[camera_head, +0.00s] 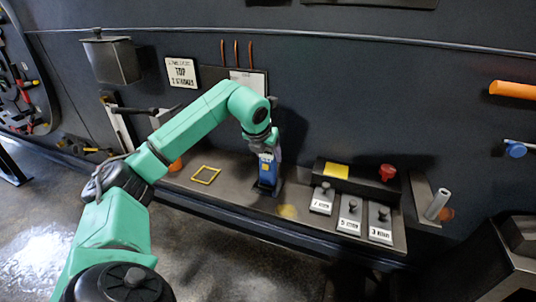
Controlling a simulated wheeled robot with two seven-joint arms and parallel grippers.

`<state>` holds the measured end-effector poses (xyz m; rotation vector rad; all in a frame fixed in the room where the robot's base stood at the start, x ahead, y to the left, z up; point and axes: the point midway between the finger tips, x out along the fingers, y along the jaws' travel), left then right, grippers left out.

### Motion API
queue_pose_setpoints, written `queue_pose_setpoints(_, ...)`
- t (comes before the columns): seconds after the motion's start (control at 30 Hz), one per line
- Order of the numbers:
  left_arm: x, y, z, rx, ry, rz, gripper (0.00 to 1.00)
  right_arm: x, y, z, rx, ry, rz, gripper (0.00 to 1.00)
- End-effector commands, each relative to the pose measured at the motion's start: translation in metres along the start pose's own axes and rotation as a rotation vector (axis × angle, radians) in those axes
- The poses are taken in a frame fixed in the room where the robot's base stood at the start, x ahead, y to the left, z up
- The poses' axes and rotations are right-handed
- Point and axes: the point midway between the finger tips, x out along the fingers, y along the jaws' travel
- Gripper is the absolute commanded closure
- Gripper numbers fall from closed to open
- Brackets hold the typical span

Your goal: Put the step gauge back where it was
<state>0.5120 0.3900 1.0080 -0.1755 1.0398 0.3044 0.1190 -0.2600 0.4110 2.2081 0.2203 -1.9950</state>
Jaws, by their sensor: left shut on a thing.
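My left gripper (265,148) reaches down over the ledge (235,190) and is shut on an upright blue piece with a small yellow patch, which looks like the step gauge (267,170). Its dark lower end is at or just above the ledge; I cannot tell whether it touches. The gripper hides its top. A yellow square outline (205,175) lies on the ledge to the left of the gauge and looks empty. My right gripper is not in view.
Right of the gauge are a round yellowish spot (287,211), several labelled plates with black knobs (350,213), a dark box with a yellow patch (337,171) and a red knob (387,172). A grey tube (437,204) stands farther right. The ledge around the outline is mostly clear.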

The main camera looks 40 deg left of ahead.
Motion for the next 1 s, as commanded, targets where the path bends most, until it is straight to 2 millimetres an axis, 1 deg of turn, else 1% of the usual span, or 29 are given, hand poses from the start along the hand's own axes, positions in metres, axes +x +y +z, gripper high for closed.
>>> queue_pose_setpoints(0.17, 0.000, 0.000, 0.001, 0.000, -0.002, 0.000, 1.00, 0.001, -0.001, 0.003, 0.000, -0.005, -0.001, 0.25)
queue_pose_setpoints(0.2, 0.000, 0.000, 0.000, 0.000, 0.000, 0.000, 0.33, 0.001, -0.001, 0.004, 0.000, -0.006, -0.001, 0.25)
queue_pose_setpoints(0.27, 0.000, 0.000, 0.000, 0.000, 0.000, 0.000, 0.10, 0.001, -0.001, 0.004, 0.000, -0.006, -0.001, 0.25)
queue_pose_setpoints(0.53, 0.000, 0.000, 0.000, 0.000, 0.000, 0.000, 0.10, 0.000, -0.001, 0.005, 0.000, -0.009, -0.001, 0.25)
queue_pose_setpoints(0.67, -0.008, 0.000, 0.001, 0.000, -0.002, 0.001, 0.10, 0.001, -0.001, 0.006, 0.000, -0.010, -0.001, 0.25)
queue_pose_setpoints(0.77, -0.027, 0.000, 0.002, 0.000, -0.005, 0.000, 0.10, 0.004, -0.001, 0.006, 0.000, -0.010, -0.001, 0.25)
queue_pose_setpoints(0.9, -0.067, 0.000, 0.002, 0.001, -0.007, 0.001, 0.10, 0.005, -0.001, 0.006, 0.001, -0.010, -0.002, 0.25)
queue_pose_setpoints(1.0, -0.094, 0.000, 0.002, 0.001, -0.005, 0.000, 0.10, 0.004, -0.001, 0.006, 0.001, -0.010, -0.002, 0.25)
